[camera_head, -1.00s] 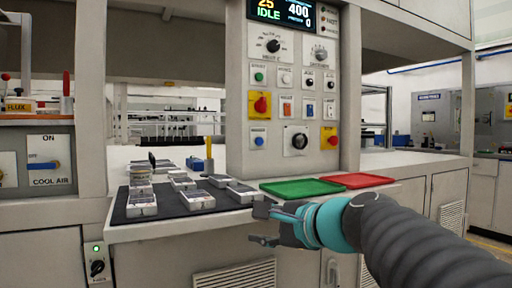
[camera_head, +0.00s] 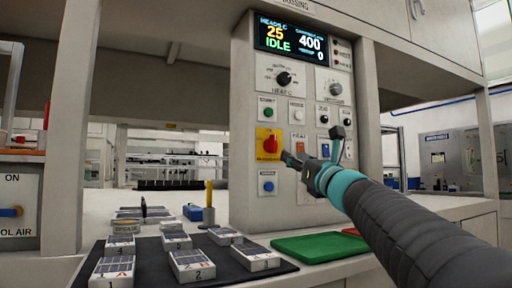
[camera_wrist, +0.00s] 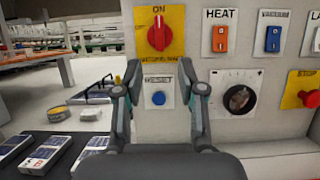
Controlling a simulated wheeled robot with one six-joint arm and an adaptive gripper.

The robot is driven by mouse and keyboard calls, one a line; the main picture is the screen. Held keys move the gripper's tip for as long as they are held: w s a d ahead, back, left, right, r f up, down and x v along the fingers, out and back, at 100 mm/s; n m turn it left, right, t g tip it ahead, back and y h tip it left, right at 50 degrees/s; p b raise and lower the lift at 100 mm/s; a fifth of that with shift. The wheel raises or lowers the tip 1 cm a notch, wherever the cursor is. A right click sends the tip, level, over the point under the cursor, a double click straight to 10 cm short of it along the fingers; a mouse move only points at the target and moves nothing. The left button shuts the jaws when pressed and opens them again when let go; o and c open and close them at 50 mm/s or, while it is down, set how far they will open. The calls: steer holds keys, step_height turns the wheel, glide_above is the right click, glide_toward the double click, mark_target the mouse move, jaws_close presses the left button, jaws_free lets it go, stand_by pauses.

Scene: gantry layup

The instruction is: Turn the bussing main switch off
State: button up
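The main switch is a red rotary knob (camera_head: 271,144) on a yellow plate on the front of the grey control panel (camera_head: 244,100). In the wrist view the knob (camera_wrist: 159,34) is at top centre, its handle upright towards the word ON above it; the small text below is unclear. My gripper (camera_head: 313,147) is in front of the panel, just right of the knob in the head view. In the wrist view my gripper (camera_wrist: 160,68) is open and empty, its fingertips apart and below the knob, not touching it.
A blue button (camera_wrist: 158,98) shows between my fingers. The HEAT rocker (camera_wrist: 220,38), a blue rocker (camera_wrist: 273,38), a black knob (camera_wrist: 239,99) and a red stop button (camera_wrist: 311,98) lie to the right. Below are a green tray (camera_head: 318,247) and several modules on a dark mat (camera_head: 150,262).

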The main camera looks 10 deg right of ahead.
mark_target(275, 146)
steer(key=p+x, duration=0.2)
steer(key=x, duration=0.7)
steer(key=shift+w+a, duration=0.1)
steer(key=shift+w, duration=0.15)
jaws_close()
